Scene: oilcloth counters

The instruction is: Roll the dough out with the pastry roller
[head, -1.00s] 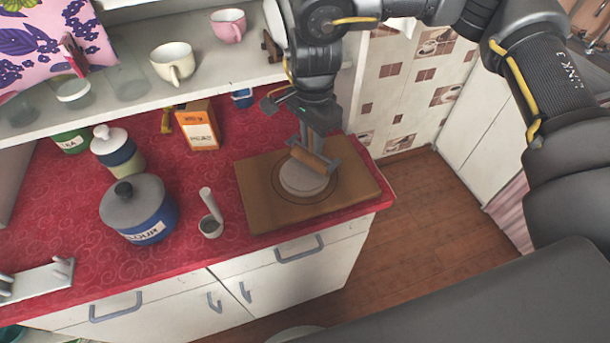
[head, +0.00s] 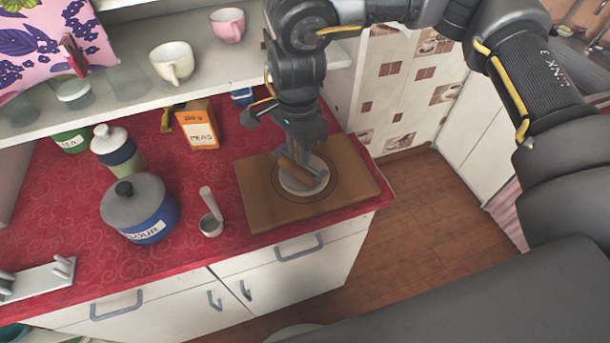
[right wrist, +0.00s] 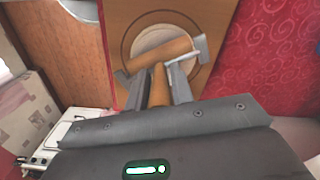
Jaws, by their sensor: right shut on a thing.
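The pale round dough (head: 303,187) lies flat on the wooden board (head: 348,190), inside a circle marked on the board. The dough also shows in the right wrist view (right wrist: 150,41). The pastry roller (head: 296,172) has a wooden cylinder in a grey metal frame and lies across the dough. In the right wrist view the roller (right wrist: 160,54) is over the dough, with its wooden handle between my fingers. My right gripper (right wrist: 160,85) is shut on that handle. Whether the cylinder presses on the dough I cannot tell. My left gripper is not in view.
A shelf with a cream cup (head: 173,62) and a pink cup (head: 228,25) runs above. The board lies near the counter's right end.

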